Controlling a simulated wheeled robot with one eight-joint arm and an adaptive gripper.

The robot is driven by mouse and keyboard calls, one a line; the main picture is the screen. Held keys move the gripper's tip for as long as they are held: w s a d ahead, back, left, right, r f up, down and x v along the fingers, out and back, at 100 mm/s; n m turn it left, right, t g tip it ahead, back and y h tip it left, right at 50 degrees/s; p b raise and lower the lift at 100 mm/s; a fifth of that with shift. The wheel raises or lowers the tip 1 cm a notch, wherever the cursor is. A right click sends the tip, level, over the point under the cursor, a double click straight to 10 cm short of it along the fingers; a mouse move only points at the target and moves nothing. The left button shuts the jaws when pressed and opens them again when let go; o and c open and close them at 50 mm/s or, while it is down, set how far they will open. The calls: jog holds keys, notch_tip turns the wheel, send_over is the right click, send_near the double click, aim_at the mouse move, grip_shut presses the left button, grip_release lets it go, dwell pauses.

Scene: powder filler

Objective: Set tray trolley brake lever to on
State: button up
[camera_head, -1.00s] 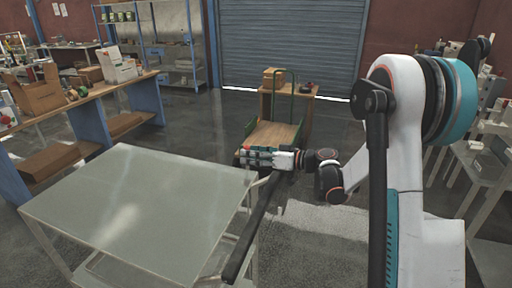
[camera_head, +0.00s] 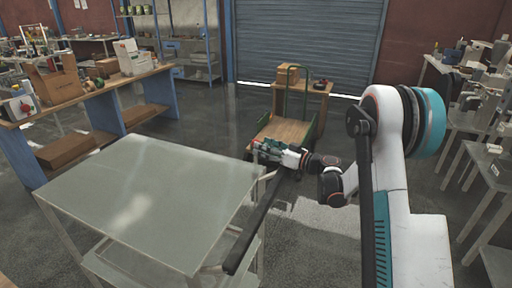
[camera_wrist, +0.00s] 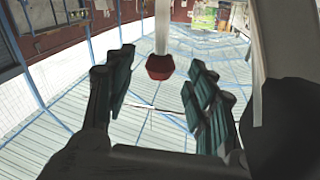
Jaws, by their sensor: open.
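The grey metal tray trolley (camera_head: 150,195) stands at the left in the head view, its flat top bare. My gripper (camera_head: 262,148) is at the trolley's far right corner, fingers pointing left. In the wrist view my gripper (camera_wrist: 160,78) is open, with its two dark green fingers apart. A red-tipped light bar (camera_wrist: 160,67), which looks like the brake lever, shows between the fingers, apart from both. I cannot tell its setting or how far away it is. In the head view the lever is too small to make out clearly beside my gripper.
A green-handled cart (camera_head: 287,132) with a wooden deck stands just behind my gripper. A wooden workbench (camera_head: 95,100) with boxes is at the left, and grey tables (camera_head: 488,185) are at the right.

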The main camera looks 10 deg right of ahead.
jog(key=shift+b+x, duration=0.35)
jog(key=shift+x, duration=1.85)
